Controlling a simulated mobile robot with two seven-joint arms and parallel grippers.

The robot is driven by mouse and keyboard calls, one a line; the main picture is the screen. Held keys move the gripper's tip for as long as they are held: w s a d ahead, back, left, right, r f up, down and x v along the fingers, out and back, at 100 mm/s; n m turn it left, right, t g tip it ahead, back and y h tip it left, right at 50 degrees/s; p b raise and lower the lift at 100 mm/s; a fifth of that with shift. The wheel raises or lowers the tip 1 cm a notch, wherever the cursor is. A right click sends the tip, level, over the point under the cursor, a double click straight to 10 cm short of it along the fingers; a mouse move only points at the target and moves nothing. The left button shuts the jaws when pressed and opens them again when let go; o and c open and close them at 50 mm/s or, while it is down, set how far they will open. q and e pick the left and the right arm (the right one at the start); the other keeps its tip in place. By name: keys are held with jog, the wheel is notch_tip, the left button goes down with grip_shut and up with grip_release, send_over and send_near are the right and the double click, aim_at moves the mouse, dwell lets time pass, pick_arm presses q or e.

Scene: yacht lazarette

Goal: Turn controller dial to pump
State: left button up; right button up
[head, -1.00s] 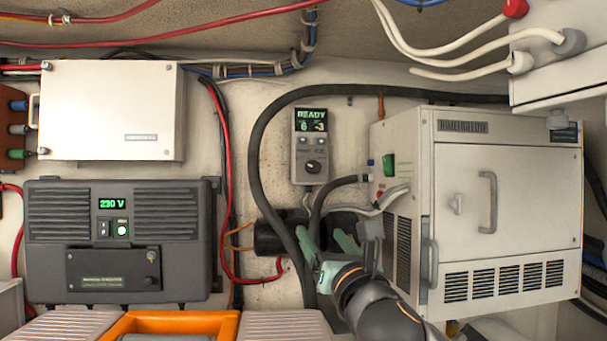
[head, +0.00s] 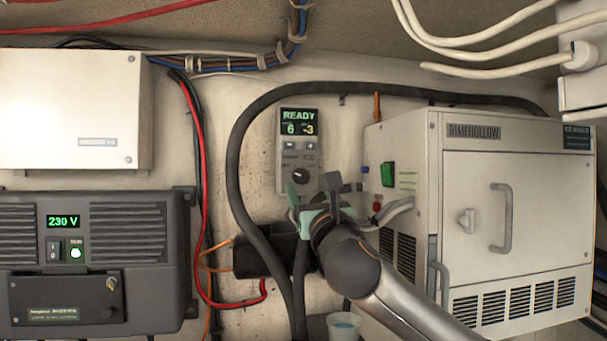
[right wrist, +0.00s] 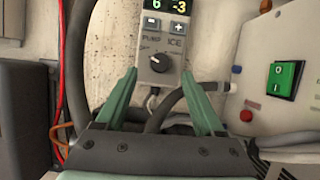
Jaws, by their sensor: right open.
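The controller (head: 297,130) is a light grey box on the back wall. Its lit screen reads READY, 6 and -3. The round black dial (head: 301,176) is near its lower end; it also shows in the right wrist view (right wrist: 158,63), below the PUMP label on the left and the ICE label on the right. I cannot tell surely where its mark points. My right gripper (head: 313,187) is open and empty, just below and in front of the dial. In the right wrist view its green fingers (right wrist: 160,73) stand on either side below the dial, apart from it. My left gripper is not in view.
A thick black hose (head: 236,170) loops left of and over the controller. The white ice maker box (head: 470,190) with a green switch (head: 388,174) stands close on the right. A dark inverter (head: 120,240) hangs at left. A small cup (head: 343,326) is below my arm.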

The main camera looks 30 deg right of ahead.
aim_at(302, 178)
jog(key=shift+p+x, duration=0.55)
jog(key=shift+x, duration=1.8)
jog(key=shift+c, duration=0.2)
grip_shut()
